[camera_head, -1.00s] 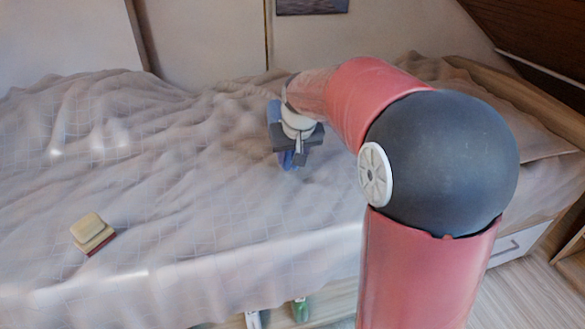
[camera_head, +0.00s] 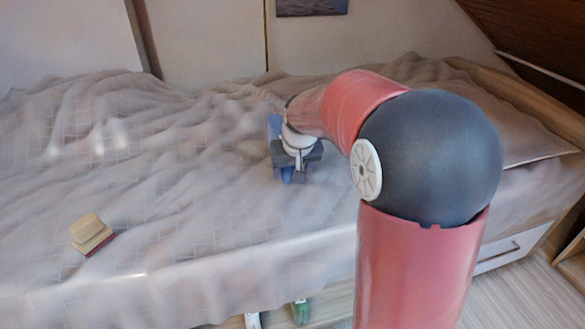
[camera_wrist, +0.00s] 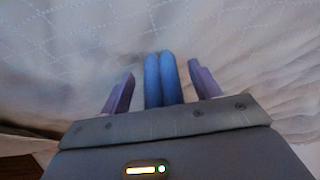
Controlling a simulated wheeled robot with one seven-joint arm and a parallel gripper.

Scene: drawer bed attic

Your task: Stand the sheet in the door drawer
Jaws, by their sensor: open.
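My gripper (camera_head: 294,172) is low over the rumpled grey bedding on the bed, pointing down. In the wrist view its purple-tinted fingers (camera_wrist: 159,88) are apart. Two blue rounded strips (camera_wrist: 160,78) lie side by side between them, with a gap on each side. Blue also shows beside and below the gripper in the head view. I cannot tell whether the blue strips are the folded sheet. A drawer front (camera_head: 500,254) with a bar handle is under the bed at the right. I cannot tell which drawer is the door drawer.
A small cream and red stack (camera_head: 91,235) lies at the bed's front left. Below the bed edge, a white item (camera_head: 253,321) and a green item (camera_head: 300,312) show at the picture's bottom. My arm hides part of the bed's right side. The bed's middle left is clear.

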